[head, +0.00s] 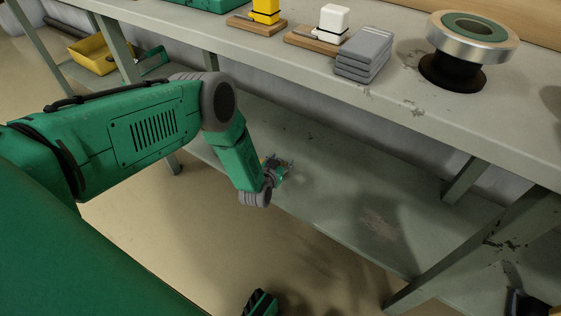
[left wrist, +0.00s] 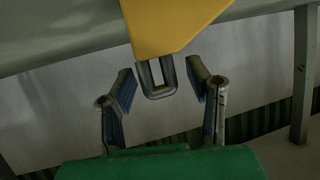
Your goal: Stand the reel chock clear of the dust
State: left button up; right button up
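In the left wrist view a yellow wedge-like block (left wrist: 172,22) with a grey metal loop (left wrist: 155,88) on its near end fills the top middle; I take it for the reel chock. My left gripper (left wrist: 159,78) is open, its two blue-padded fingers on either side of the loop with gaps showing. In the head view my left gripper (head: 280,168) is over the lower shelf, and only a sliver of yellow (head: 262,158) shows by it; the rest is hidden. A pale, scuffed dusty-looking patch (head: 380,226) lies on the shelf to the right.
The bench top (head: 400,100) above holds a metal-rimmed reel (head: 445,38), grey stacked slabs (head: 364,55), and white (head: 333,22) and yellow (head: 265,10) blocks on wooden bases. Bench legs (head: 465,180) flank the lower shelf (head: 325,215). A yellow tray (head: 92,55) is at far left.

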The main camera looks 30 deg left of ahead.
pick_arm(q)
jog(key=shift+s, duration=0.2)
dwell(0.5)
jog(key=p+v, duration=0.6)
jog(key=v, duration=0.1)
jog(key=shift+s+r, duration=0.2)
jog(key=shift+s, duration=0.15)
dwell(0.9)
dwell(0.4)
jog(key=v, duration=1.2)
jog(key=shift+f, duration=0.15)
